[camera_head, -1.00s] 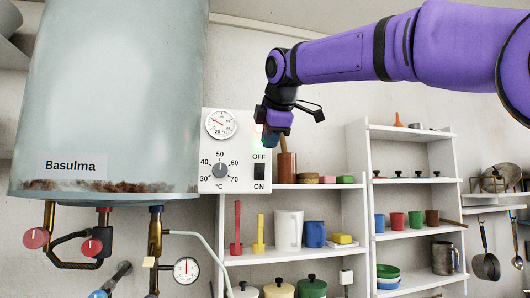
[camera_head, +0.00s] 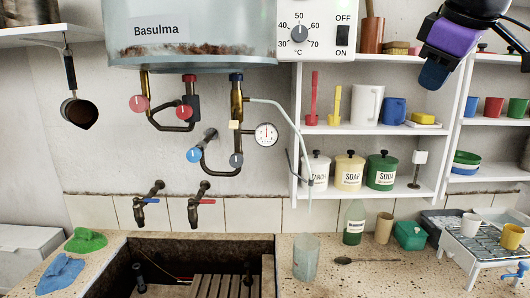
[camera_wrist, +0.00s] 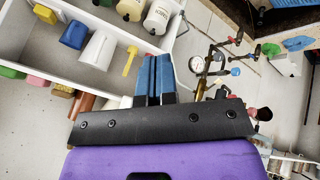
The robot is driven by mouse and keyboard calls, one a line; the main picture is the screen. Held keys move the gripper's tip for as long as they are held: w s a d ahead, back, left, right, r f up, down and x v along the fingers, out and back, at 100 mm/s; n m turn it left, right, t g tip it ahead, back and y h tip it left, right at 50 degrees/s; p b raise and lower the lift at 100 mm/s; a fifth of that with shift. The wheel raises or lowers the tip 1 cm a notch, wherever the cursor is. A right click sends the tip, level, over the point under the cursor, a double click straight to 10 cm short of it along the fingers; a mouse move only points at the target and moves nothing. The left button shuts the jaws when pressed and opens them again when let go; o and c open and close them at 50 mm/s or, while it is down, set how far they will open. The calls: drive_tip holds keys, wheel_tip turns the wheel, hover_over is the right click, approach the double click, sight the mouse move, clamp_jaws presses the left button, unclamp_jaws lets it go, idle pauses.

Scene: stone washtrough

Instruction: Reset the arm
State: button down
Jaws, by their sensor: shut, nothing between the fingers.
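My gripper (camera_head: 434,72) shows at the upper right in the head view, purple and black with blue fingertips pointing down. It hangs in the air in front of the white shelves, touching nothing that I can see. In the wrist view its two blue fingers (camera_wrist: 154,76) lie side by side, shut, with nothing between them. Most of my arm is outside the head view.
The white shelf unit (camera_head: 297,150) holds jars, a white jug (camera_head: 367,104) and a blue cup (camera_head: 394,111). The boiler's control box (camera_head: 318,35) is left of my gripper. Below are the stone trough (camera_head: 100,262) and a dish rack (camera_head: 463,245).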

drive_tip(key=s+d+f+m+g, duration=0.1)
drive_tip(key=s+d+f+m, duration=0.2)
drive_tip(key=s+f+m, duration=0.5)
drive_tip(key=s+f, duration=0.6)
drive_tip(key=f, duration=0.4)
drive_tip(key=shift+s+f+g, duration=0.15)
drive_tip(key=shift+s+g, duration=0.05)
drive_tip(key=shift+g, duration=0.2)
